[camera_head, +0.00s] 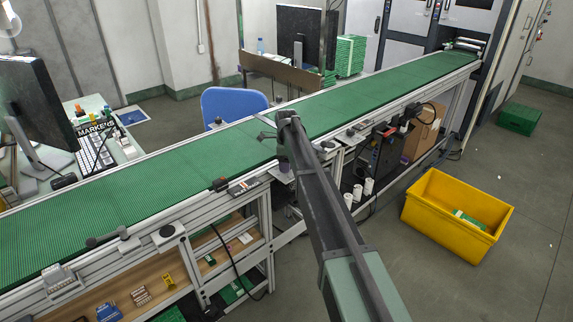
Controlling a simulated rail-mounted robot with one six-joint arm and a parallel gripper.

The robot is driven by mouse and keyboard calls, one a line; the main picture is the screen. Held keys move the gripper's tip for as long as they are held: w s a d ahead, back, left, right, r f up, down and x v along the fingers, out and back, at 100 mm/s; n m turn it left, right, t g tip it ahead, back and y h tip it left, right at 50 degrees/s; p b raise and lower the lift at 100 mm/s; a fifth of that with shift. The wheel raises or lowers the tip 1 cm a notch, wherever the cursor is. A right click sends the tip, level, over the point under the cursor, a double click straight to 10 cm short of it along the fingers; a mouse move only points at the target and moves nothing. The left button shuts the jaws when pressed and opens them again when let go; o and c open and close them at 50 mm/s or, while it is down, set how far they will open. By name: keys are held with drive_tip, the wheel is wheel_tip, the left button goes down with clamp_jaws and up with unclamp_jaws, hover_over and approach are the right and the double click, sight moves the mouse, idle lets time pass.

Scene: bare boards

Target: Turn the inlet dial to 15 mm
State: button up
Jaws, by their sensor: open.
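I cannot make out the inlet dial or any 15 mm mark for certain. A small grey box with a dark round top (167,231) sits on the near rail of the green conveyor (130,199), left of my arm. Other small fittings (327,145) are on the rail just right of my arm, too small to read. My arm reaches up from the bottom centre over the near rail. My gripper (264,132) is at its far end, above the belt, small and dark. Its fingers look open, with nothing seen between them. My arm hides part of the rail.
A yellow crate (423,217) stands on the floor at the right. A blue chair (232,104) is behind the belt. A desk with a monitor (38,105) is at the left. Small parts lie on the wooden shelf (186,262) below the belt. The belt is clear.

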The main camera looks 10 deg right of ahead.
wheel_tip(320, 180, up, 17)
drive_tip(key=p, duration=1.7)
drive_tip(key=s+f+n+b, duration=0.1)
drive_tip(key=s+n, duration=1)
drive_tip(key=s, duration=0.9)
drive_tip(key=s+f+n+b, duration=0.2)
drive_tip(key=s+n, duration=0.9)
drive_tip(key=s, duration=1)
drive_tip(key=shift+f+n+b, duration=0.2)
drive_tip(key=shift+n+b, duration=0.1)
